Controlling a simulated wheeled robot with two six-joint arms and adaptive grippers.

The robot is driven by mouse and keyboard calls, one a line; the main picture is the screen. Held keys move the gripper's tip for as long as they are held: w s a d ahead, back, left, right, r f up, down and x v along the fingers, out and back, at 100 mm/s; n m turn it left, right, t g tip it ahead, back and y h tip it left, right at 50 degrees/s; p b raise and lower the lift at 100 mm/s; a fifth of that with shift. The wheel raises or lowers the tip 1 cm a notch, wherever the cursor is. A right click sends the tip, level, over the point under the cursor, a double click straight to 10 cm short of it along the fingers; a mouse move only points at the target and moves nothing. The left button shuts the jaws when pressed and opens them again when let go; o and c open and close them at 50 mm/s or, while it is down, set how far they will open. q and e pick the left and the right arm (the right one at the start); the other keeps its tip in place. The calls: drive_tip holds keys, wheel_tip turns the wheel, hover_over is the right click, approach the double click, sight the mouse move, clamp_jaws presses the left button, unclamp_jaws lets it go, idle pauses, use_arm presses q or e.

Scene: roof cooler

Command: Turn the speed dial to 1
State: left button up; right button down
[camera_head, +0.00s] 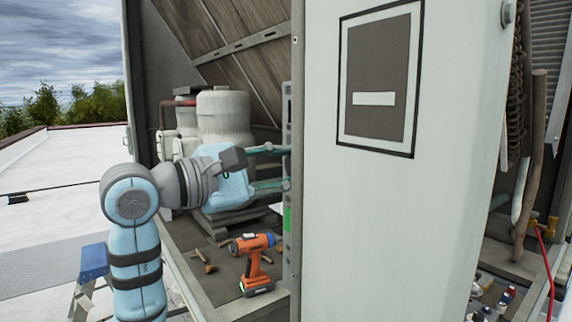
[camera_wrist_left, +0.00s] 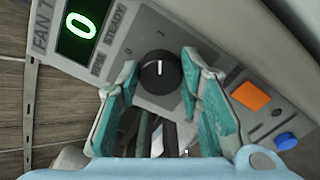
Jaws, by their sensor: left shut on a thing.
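The speed dial (camera_wrist_left: 160,72) is a round black knob with a white pointer line, on a grey control panel (camera_wrist_left: 215,62) in the left wrist view. A green display (camera_wrist_left: 81,25) on the panel shows 0. My left gripper (camera_wrist_left: 161,68) has its teal fingers on either side of the dial, shut on it. In the head view my left gripper (camera_head: 286,167) reaches in from the left, its tips at a grey upright; the dial is hidden there. My right gripper is not seen.
An orange button (camera_wrist_left: 251,97) and a blue button (camera_wrist_left: 286,141) sit right of the dial. In the head view an orange drill (camera_head: 256,262) stands on the cabinet floor below my arm. A large white panel (camera_head: 385,220) blocks the right side.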

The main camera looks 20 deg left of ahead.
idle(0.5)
use_arm(q)
drive_tip(key=o, duration=0.8)
drive_tip(key=shift+o, duration=0.2)
drive_tip(key=shift+s, duration=0.1)
drive_tip(key=v, duration=1.1)
drive_tip(key=shift+s+a, duration=0.2)
drive_tip(key=shift+s, duration=0.15)
